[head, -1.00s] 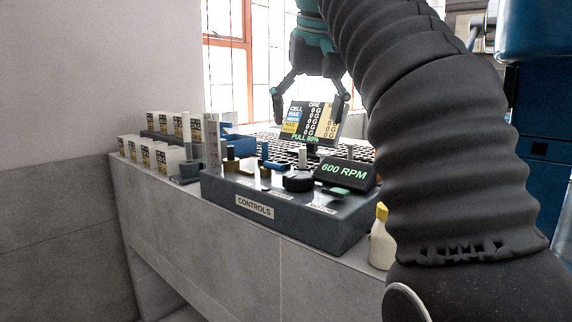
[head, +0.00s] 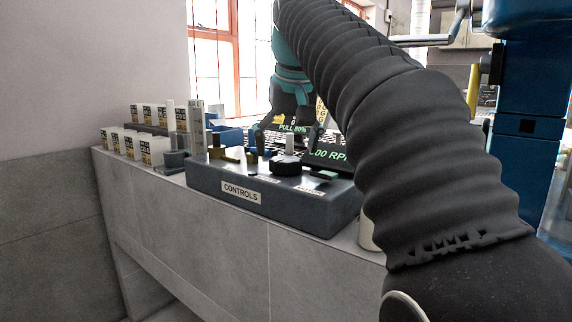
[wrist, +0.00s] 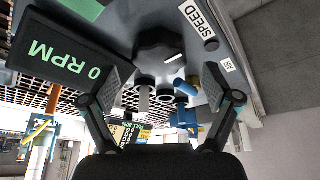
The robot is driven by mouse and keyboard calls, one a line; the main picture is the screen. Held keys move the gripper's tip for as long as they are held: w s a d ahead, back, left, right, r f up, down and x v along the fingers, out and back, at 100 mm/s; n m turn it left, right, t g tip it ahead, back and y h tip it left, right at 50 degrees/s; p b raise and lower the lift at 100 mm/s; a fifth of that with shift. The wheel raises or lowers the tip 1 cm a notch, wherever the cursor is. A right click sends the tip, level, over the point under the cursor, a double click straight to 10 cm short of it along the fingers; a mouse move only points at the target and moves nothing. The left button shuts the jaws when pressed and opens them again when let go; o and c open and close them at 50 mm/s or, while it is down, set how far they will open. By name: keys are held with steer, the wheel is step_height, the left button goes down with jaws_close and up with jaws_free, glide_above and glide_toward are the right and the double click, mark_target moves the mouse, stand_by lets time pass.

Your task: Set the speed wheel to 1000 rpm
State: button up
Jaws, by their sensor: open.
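The speed wheel is a black lobed knob (head: 286,166) on top of the grey control box (head: 290,209). In the wrist view the knob (wrist: 158,44) sits beside the SPEED label (wrist: 197,19). My gripper (head: 287,144) is open above and around the knob's area. In the wrist view its two fingers (wrist: 160,78) are spread on either side, with the knob beyond and between them, apart from both pads. In the wrist view the display (wrist: 70,55) shows "0 RPM".
A light upright post (wrist: 143,100) and a blue handle (wrist: 186,87) stand close to the knob. Labelled white boxes (head: 145,151) stand at the left. A pale bottle (head: 367,234) is partly hidden by my arm.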

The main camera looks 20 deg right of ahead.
steer(key=shift+x, duration=1.35)
steer(key=c, duration=1.1)
steer(key=shift+c, duration=0.2)
steer(key=shift+r, duration=0.1)
steer(key=m+h+p, duration=0.1)
steer(key=m+p, duration=0.1)
steer(key=m, duration=0.1)
steer(key=shift+a+m+p, duration=0.1)
steer(key=shift+m+p, duration=0.2)
steer(key=shift+p, duration=0.05)
steer(key=shift+w+m+g+h+p, duration=0.1)
steer(key=shift+m+g+h+p, duration=0.4)
steer(key=shift+m, duration=1.2)
steer(key=shift+h, duration=0.3)
